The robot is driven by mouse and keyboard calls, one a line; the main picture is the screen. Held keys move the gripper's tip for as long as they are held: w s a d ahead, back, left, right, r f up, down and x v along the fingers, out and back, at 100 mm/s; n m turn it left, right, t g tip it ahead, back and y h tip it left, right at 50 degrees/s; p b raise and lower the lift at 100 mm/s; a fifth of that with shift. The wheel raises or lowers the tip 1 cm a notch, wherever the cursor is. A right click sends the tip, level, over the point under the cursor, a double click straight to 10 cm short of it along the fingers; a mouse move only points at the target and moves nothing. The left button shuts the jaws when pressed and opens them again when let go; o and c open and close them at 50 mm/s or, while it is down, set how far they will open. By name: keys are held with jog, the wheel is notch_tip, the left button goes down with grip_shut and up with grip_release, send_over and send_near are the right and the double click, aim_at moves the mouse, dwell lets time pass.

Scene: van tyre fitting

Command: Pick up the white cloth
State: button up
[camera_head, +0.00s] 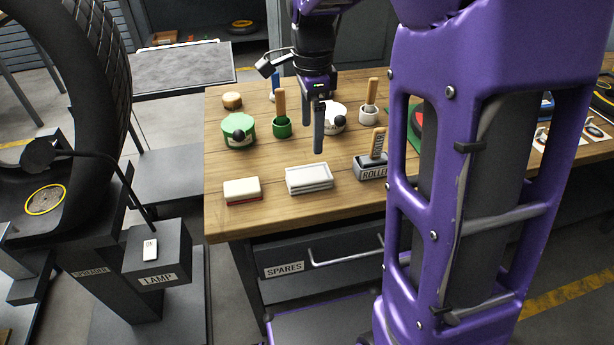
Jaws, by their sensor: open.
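A folded white cloth (309,179), stacked in flat layers, lies near the front edge of the wooden workbench (222,160). My gripper (313,138) is above the bench, pointing down with its fingers apart and nothing visible between them. In the picture it is just above the cloth and appears apart from it. Its exact height over the bench is hard to tell.
A white block with a red base (242,191) lies left of the cloth; a grey ROLLER holder (371,168) stands to its right. Behind are a green tin (240,133), a green brush pot (282,128) and a white tin (337,119). My purple arm hides the bench's right part.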

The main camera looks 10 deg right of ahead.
aim_at(309, 173)
jog(key=f+b, duration=0.1)
jog(key=f, duration=0.5)
jog(key=f+b, duration=0.1)
jog(key=f, duration=0.5)
jog(key=shift+w+a+f, duration=0.15)
jog(key=shift+a, duration=0.05)
jog(key=shift+c, duration=0.3)
jog(key=c, duration=1.2)
